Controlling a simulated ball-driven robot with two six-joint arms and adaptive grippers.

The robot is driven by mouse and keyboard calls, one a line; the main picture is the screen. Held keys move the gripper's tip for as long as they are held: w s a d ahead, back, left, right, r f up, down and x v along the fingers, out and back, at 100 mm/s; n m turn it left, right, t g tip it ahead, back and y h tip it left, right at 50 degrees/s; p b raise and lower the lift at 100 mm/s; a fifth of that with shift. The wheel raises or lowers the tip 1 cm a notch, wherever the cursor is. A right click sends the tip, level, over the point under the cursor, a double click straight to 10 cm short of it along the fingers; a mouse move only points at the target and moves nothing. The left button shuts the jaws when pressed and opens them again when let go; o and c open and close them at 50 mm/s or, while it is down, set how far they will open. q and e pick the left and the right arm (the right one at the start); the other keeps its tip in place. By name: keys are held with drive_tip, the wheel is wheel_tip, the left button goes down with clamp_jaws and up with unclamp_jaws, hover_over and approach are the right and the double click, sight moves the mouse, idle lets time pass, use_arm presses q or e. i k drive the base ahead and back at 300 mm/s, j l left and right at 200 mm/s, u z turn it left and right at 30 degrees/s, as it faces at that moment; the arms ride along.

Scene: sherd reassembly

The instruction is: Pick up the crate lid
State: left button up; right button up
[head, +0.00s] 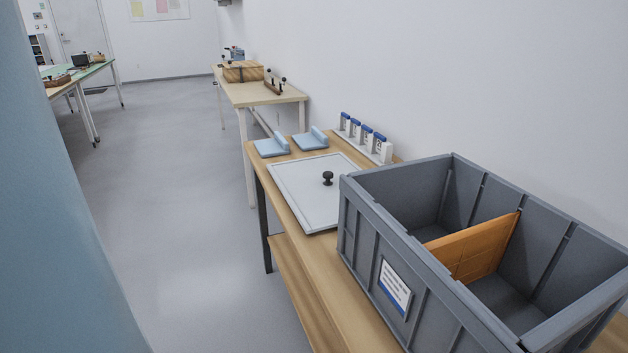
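The crate lid (299,193) is a flat, light grey panel with a raised rim. It lies flat on the wooden table (283,221), and a black knob (327,178) stands up near its right side. The grey crate (369,244) stands on the same table, in front of the lid and to the right, and hides the lid's near right corner. The crate is open on top, with an orange divider (472,248) inside and a white label on its side. Neither of my grippers is in view.
Two light blue stands (271,147) and a rack of blue-capped vials (362,137) sit behind the lid. The white wall is close on the right. Grey floor (170,200) is clear to the left.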

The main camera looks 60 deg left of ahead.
sight(309, 186)
drive_tip(key=u, duration=0.4)
drive_tip(key=k+u, duration=0.15)
drive_tip(key=u, duration=0.3)
drive_tip(key=k+u, duration=0.1)
drive_tip(key=u, duration=0.7)
drive_tip(key=k, duration=0.05)
